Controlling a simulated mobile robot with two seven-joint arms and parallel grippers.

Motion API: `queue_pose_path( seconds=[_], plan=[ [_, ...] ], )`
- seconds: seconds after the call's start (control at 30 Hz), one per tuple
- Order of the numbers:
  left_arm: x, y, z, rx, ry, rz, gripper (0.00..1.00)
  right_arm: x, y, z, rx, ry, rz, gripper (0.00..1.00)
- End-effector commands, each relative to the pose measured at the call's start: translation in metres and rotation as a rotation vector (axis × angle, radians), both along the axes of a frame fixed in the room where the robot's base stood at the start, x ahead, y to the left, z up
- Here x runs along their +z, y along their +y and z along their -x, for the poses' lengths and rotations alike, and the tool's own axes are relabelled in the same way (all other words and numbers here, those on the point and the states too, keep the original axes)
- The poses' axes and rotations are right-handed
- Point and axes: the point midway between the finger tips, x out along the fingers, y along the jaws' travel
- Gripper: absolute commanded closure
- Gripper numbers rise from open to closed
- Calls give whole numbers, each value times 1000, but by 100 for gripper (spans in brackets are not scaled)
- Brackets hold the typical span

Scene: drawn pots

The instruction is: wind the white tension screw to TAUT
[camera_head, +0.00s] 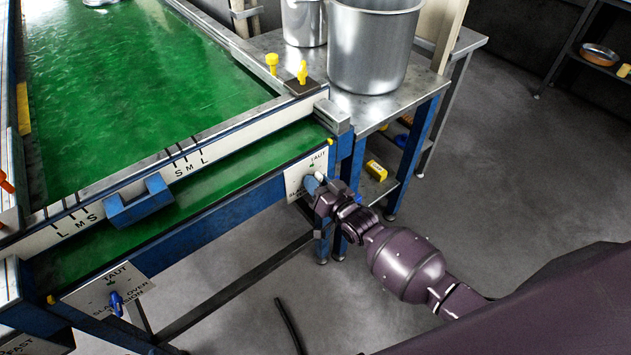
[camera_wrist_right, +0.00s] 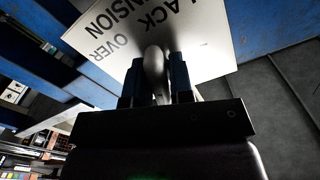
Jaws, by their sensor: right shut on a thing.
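The white tension screw (camera_wrist_right: 154,68) stands out from a white label plate (camera_head: 297,182) on the front of the green-bedded machine. My right gripper (camera_head: 318,190) is at this plate and shut on the screw, with one finger on each side of it in the right wrist view (camera_wrist_right: 155,88). In the head view the gripper covers most of the screw and part of the lettering. The word TAUT shows at the top of the plate, with a small green mark below it. The wrist view shows OVER TENSION and part of SLACK. The screw's setting cannot be read. My left gripper is out of view.
A similar plate with a blue screw (camera_head: 116,303) is at the front left. A blue block (camera_head: 138,203) sits on the scaled rail. Metal pots (camera_head: 370,45) stand on a side table, with a yellow item (camera_head: 376,170) below. Open floor lies to the right.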

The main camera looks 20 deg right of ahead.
Motion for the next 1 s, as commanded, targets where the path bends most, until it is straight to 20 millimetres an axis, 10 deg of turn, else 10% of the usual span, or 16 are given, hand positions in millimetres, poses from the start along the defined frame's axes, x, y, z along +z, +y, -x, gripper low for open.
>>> queue_pose_path(
  seconds=[0.47,0.5,0.6,1.0],
  plan=[
    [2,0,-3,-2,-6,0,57,-1,0,0,0,6,-13,100],
    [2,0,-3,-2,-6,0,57,-1,0,0,0,6,-13,77],
    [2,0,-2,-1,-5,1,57,-1,0,0,0,6,-13,62],
    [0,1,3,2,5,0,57,0,-2,6,-1,6,-12,60]
  ],
)
